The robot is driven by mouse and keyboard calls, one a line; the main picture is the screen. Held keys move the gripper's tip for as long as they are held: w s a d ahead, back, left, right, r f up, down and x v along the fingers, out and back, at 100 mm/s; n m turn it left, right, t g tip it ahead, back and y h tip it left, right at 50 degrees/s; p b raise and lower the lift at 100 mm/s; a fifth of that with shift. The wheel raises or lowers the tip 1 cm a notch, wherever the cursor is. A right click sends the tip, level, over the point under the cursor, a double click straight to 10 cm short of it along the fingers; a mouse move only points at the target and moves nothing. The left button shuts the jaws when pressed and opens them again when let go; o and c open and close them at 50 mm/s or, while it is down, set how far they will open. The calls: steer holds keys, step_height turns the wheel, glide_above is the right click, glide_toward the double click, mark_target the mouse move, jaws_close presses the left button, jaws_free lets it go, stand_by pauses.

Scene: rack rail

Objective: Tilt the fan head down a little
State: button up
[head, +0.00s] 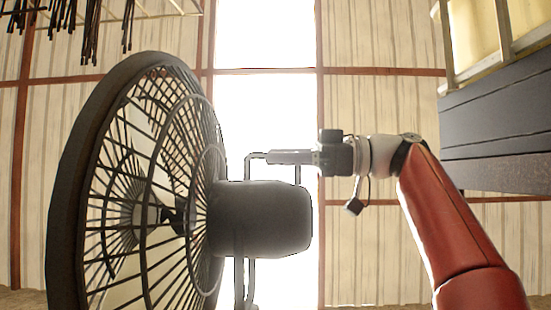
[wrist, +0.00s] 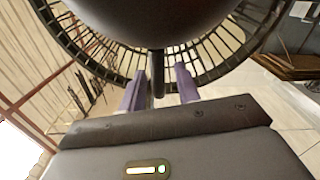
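The fan is large and dark. Its round wire cage (head: 140,190) faces left in the head view, and the motor housing (head: 262,220) sticks out behind it to the right. A thin handle (head: 248,164) stands over the top of the housing. My gripper (head: 268,157) reaches in from the right at the handle's top bar. In the wrist view the handle bar (wrist: 157,72) lies between the two fingers of my gripper (wrist: 159,88), with a gap visible on each side. The housing (wrist: 160,15) fills the top there, and the cage (wrist: 215,50) curves behind it.
A dark slatted unit with a rail (head: 495,110) stands at the upper right, beyond my red arm. A rack with dark hanging items (head: 90,25) is at the upper left. A fan stand post (head: 245,280) runs below the housing. Space around my gripper's right side looks clear.

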steer(key=shift+a, duration=0.7)
jaws_close()
